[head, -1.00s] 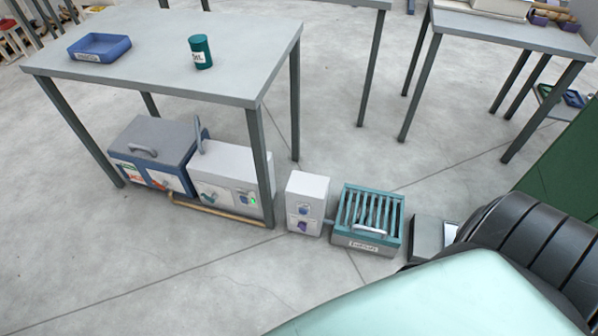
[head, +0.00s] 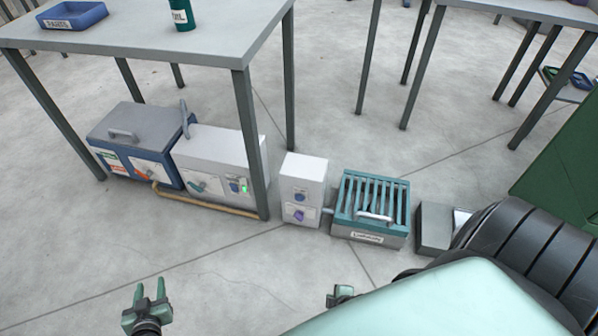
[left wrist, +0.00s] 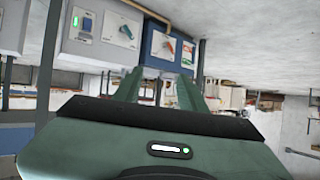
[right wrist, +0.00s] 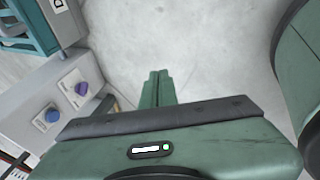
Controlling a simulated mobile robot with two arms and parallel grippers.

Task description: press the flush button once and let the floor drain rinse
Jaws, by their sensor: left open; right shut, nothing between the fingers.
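A small white control box (head: 303,170) stands on the floor, with a blue button (head: 300,196) above a purple knob (head: 299,214) on its front. In the right wrist view the blue button (right wrist: 52,116) and purple knob (right wrist: 81,89) show clearly. The floor drain (head: 342,229), a box with a teal slatted grate, a handle and a label, stands right of it. My left gripper (head: 150,290) is open and empty, low in front of the grey machine. My right gripper (head: 342,291) is shut and empty, in front of the control box and drain, not touching either.
A grey machine (head: 222,150) with a knob and a green light, and a blue chest (head: 140,135), stand under the table (head: 150,35). A table leg (head: 255,150) stands just left of the control box. A grey box (head: 432,225) is right of the drain. Floor in front is clear.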

